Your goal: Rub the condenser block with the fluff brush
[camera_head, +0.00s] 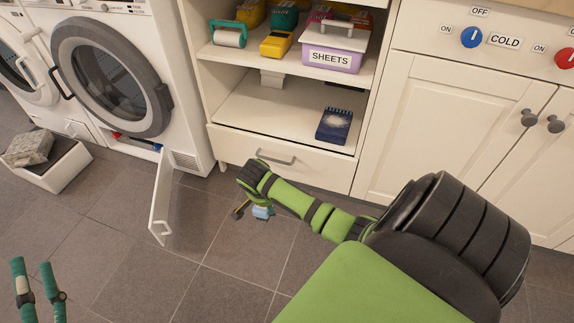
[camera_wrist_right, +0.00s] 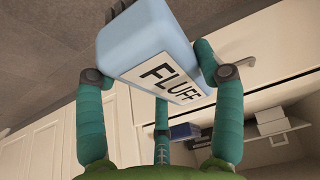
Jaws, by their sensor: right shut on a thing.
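The fluff brush (camera_wrist_right: 150,45) is a light blue block with a white FLUFF label and dark bristles at its top edge in the right wrist view. My right gripper (camera_wrist_right: 155,75) is shut on it, with teal fingers on both sides. In the head view the brush (camera_head: 262,212) shows small below my right wrist, above the floor. The condenser block (camera_head: 29,148), grey and rough, rests tilted on a white open box (camera_head: 68,172) at the far left, well apart from the brush. My left gripper (camera_head: 38,280) is at the bottom left, fingers apart and empty.
A washer (camera_head: 185,120) stands behind, its low hatch door (camera_head: 161,195) swung open into the room. White cabinets stand at right. The tiled floor in the middle is clear.

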